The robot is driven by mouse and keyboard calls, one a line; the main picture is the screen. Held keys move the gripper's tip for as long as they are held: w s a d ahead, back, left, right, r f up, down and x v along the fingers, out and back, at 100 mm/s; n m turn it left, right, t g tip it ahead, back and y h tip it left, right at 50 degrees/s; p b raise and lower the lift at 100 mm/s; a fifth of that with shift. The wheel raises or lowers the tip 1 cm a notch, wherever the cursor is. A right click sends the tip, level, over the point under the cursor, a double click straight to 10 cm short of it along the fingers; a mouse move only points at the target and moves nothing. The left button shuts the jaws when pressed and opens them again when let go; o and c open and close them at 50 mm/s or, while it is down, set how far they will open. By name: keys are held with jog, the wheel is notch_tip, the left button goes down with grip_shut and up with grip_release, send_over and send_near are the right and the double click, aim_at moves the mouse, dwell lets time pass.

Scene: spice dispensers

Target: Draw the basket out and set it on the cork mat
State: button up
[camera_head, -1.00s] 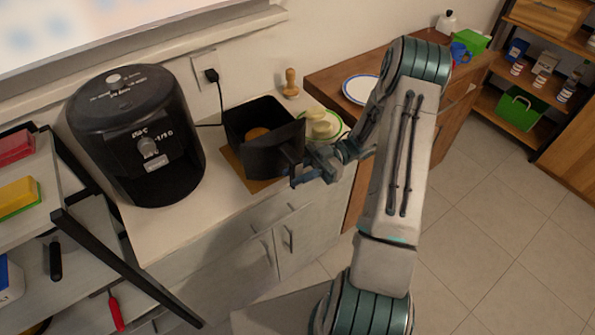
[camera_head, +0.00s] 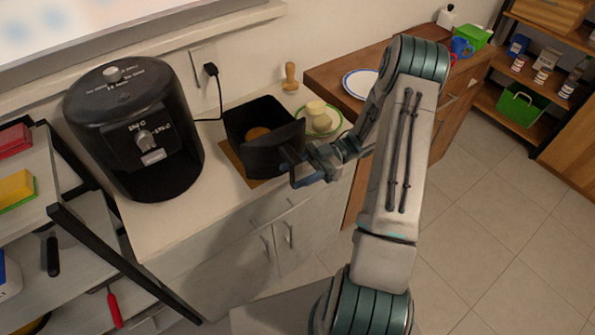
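The black air fryer basket (camera_head: 262,152) sits on the brown cork mat (camera_head: 232,157), apart from the fryer. Something round and orange-brown lies inside it. The black air fryer (camera_head: 140,135) stands to the left, its lower front opening empty. My gripper (camera_head: 296,168) is at the basket's handle on its front right side. The fingers overlap the handle, and whether they are clamped or loosened on it is too small to tell. Most of the mat is hidden under the basket.
A green-rimmed plate with pale items (camera_head: 320,122) stands close to the right of the basket. A wooden pestle-like object (camera_head: 291,78) is behind. A black cord runs to the wall socket (camera_head: 207,75). A shelf (camera_head: 60,215) stands at the left.

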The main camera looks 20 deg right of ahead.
jog(key=b+v, duration=0.3)
jog(key=v, duration=1.1)
jog(key=shift+a, duration=0.1)
